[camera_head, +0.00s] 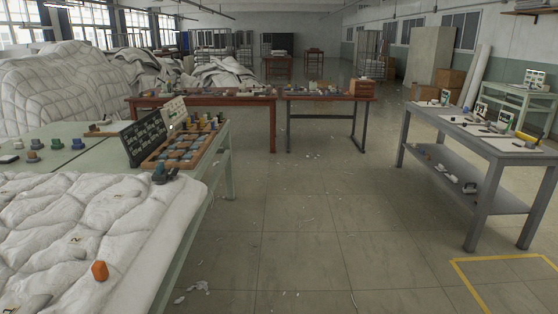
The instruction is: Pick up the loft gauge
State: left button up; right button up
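Neither of my grippers shows in the head view. No object is clearly marked as the loft gauge, so I cannot tell which one it is. A white quilted duvet (130,215) covers the near left table. An orange block (99,271) stands on it, with a grey object (36,303) near the bottom edge. A small dark grey-blue device (163,173) sits at the duvet's far edge. Behind it, a wooden tray (148,165) holds several small coloured pieces, next to a black board with white writing (147,137).
A grey workbench (478,147) with small tools and display cards stands at right. Two brown tables (203,100) (330,98) stand ahead. Large duvet heaps (60,85) fill the back left. The tiled floor (330,220) between is mostly open, with white scraps and yellow tape (470,283).

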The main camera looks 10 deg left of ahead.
aim_at(160, 173)
jog(key=i+l+u, duration=0.15)
jog(key=i, duration=0.6)
jog(key=i+l+u, duration=0.15)
jog(key=i, duration=0.55)
jog(key=i+l+u, duration=0.15)
jog(key=i+u, duration=0.25)
jog(key=i+l+u, duration=1)
jog(key=l, duration=0.25)
jog(key=i, duration=0.1)
